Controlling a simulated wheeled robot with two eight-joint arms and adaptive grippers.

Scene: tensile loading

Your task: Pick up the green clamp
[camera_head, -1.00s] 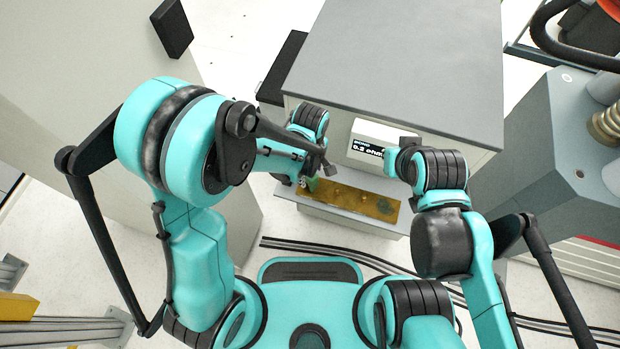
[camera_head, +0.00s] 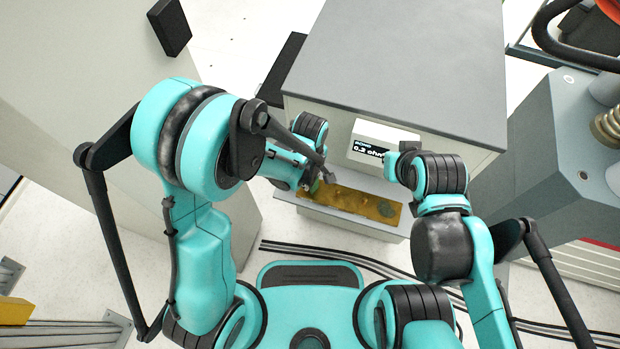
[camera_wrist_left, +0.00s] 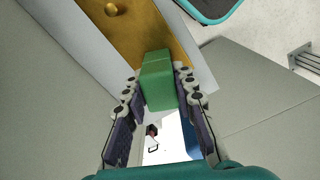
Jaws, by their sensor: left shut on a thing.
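The green clamp (camera_wrist_left: 158,80) shows as a green block between the two fingers of my left gripper (camera_wrist_left: 160,84) in the left wrist view. My left gripper is shut on it. In the head view a small green part of the clamp (camera_head: 315,187) shows beside my left gripper (camera_head: 318,180), over the left end of the brass-coloured plate (camera_head: 355,202). Whether the clamp touches the plate is hard to tell. My right arm's end (camera_head: 394,166) is near the white meter; its fingers cannot be made out.
The plate lies on a low grey ledge (camera_head: 335,217) in front of a large grey cabinet (camera_head: 400,70). A white meter (camera_head: 372,140) with a dark display stands behind the plate. Grey machinery (camera_head: 530,170) is close on the right. Dark cables (camera_head: 300,246) run along the floor.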

